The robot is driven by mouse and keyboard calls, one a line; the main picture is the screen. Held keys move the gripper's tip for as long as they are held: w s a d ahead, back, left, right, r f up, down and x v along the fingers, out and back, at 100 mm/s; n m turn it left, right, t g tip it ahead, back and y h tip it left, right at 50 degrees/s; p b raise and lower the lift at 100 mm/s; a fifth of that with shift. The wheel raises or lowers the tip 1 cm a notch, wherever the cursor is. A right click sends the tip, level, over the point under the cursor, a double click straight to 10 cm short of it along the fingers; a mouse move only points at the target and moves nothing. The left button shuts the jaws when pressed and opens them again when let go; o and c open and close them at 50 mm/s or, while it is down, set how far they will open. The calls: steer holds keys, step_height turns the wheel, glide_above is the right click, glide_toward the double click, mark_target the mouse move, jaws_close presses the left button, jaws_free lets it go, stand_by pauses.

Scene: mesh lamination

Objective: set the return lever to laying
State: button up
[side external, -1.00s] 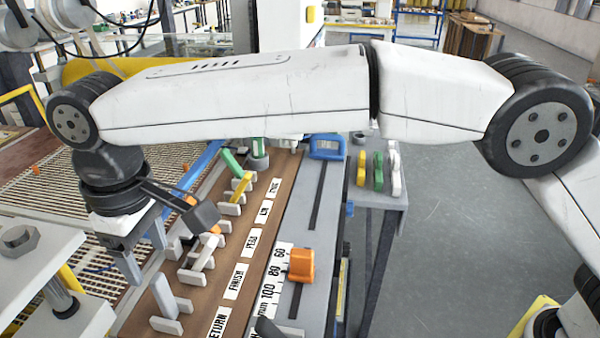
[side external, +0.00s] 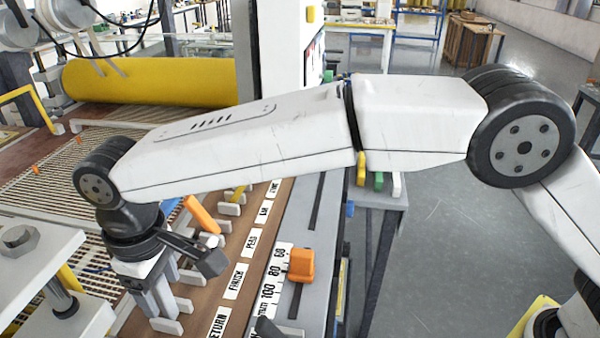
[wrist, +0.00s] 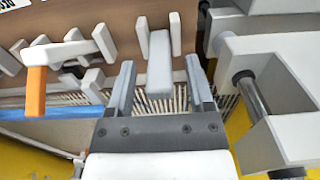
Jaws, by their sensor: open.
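The return lever (wrist: 159,65) is a grey bar standing between two white bracket plates on the brown board. In the wrist view it lies between the fingers of my gripper (wrist: 160,88), which are open on either side of it; I cannot tell whether either finger touches it. In the side view my gripper (side external: 160,300) points down at the near end of the lever row, beside the RETURN label (side external: 218,322), and hides most of that lever. The white bracket (side external: 167,326) shows below the fingers.
An orange-handled lever (wrist: 37,92) stands left of my gripper in the wrist view; it also shows in the side view (side external: 201,214). White blocks with a metal rod (wrist: 250,95) stand close on the right. An orange slider (side external: 302,264) sits on the grey rail.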

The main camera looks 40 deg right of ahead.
steer(key=shift+f, duration=0.65)
jaws_close()
steer(key=shift+r, duration=0.1)
stand_by(0.9)
